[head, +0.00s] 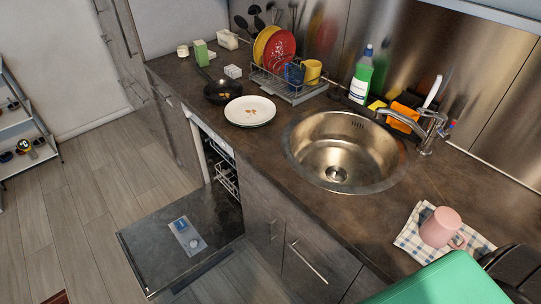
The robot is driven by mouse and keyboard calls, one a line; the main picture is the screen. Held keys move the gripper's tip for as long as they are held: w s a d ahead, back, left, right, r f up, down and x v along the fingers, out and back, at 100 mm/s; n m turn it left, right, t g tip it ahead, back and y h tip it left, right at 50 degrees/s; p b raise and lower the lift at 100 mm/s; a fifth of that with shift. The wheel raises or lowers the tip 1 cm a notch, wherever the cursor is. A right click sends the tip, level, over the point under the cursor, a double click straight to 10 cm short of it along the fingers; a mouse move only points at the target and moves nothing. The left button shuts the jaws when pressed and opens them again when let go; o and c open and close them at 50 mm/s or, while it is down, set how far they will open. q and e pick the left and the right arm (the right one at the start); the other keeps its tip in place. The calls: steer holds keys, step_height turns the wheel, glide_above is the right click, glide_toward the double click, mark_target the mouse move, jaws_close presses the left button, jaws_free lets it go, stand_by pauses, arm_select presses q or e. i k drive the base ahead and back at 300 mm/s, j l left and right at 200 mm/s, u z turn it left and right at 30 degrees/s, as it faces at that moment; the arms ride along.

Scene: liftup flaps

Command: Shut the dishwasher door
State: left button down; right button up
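The dishwasher door (155,250) is folded down and lies about level, low above the wooden floor. It juts out to the left from the cabinet front. A detergent dispenser with a blue part (187,235) is on its inner face. Behind the door, the dishwasher opening shows white wire racks (226,180), which look pushed inside. Much of the interior is hidden by the countertop. Neither of my grippers is in view.
The dark countertop (270,155) above holds a sink (343,152), a plate (250,111), a pan (222,92), a dish rack (290,88) and a pink mug (440,227). A shelf (22,125) stands at the left.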

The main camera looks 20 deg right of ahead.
mark_target(160, 256)
steer(key=k+z, duration=0.1)
steer(key=z, duration=1.25)
steer(key=j+z, duration=0.15)
steer(key=j, duration=0.4)
steer(key=k+j+z, duration=0.1)
steer(key=j, duration=0.5)
steer(key=k+j+z, duration=0.15)
steer(key=j, duration=0.4)
steer(key=j+z, duration=0.15)
steer(key=j, duration=0.4)
